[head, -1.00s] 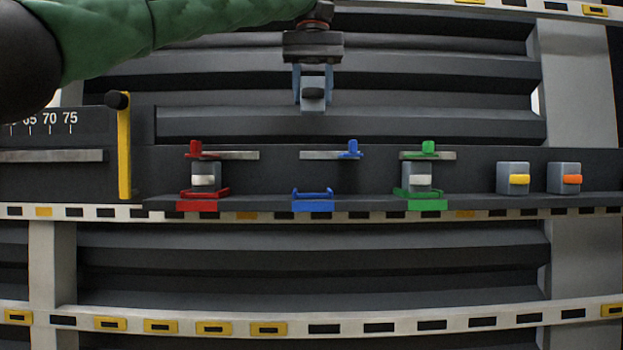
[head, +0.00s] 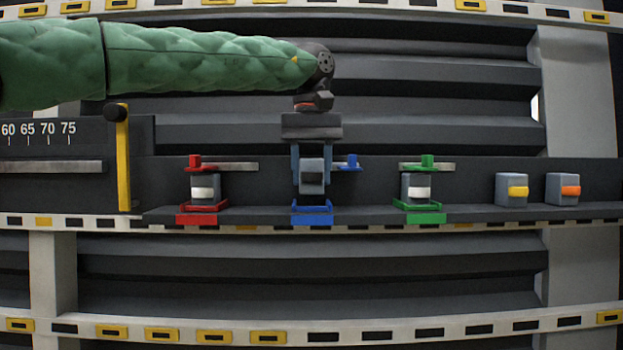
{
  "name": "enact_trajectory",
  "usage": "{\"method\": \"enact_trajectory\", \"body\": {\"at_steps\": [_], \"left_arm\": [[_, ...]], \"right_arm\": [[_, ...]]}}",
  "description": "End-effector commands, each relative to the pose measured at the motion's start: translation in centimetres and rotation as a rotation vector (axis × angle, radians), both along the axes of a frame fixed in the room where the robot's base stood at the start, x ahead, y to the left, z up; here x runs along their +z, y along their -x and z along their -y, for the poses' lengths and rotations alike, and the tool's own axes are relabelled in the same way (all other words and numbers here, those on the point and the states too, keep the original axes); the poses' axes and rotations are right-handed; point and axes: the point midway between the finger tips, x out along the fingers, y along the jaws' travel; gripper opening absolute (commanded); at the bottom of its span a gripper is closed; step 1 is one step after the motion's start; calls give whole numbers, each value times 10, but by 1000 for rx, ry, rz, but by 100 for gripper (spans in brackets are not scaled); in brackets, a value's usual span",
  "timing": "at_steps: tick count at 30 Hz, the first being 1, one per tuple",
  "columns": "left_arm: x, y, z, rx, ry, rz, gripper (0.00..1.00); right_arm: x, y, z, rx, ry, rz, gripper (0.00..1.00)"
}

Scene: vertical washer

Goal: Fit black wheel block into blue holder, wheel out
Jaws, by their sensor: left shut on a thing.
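My left gripper (head: 312,180) points down, with its two blue-grey fingers shut on a grey block with a dark wheel face, the black wheel block (head: 312,178). The block is just above the blue holder (head: 312,213), lined up with it left to right. I cannot tell whether its bottom touches the holder. The blue slider tab (head: 353,161) stands to the right of the fingers, on its rail. My right gripper is not in view.
Red (head: 197,213) and green (head: 419,212) holders stand on either side, each with a white-wheeled block in it. A yellow-wheeled block (head: 511,190) and an orange-wheeled block (head: 562,189) stand on the right of the ledge. A yellow lever (head: 124,165) stands at left by the number scale.

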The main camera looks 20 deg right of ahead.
Motion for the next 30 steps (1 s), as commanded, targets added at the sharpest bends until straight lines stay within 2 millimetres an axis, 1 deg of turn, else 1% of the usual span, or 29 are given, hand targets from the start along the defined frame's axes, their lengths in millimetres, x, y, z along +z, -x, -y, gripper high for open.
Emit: {"method": "enact_trajectory", "body": {"at_steps": [1,3,7,12,19,20,21,30], "left_arm": [[-3,0,0,-1,-2,0,17],[-13,0,0,-1,-2,1,17],[-24,0,0,0,-1,0,17],[-27,0,0,0,0,0,17],[-30,0,0,0,1,-1,17],[-29,0,0,-1,1,-1,45],[-29,0,0,0,0,0,51],[-28,0,0,0,0,0,51]], "right_arm": [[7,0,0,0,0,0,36],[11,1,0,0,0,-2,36],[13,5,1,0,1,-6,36],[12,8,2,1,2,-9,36],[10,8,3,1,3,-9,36],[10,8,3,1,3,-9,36],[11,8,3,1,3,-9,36],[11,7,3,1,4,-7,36]]}}
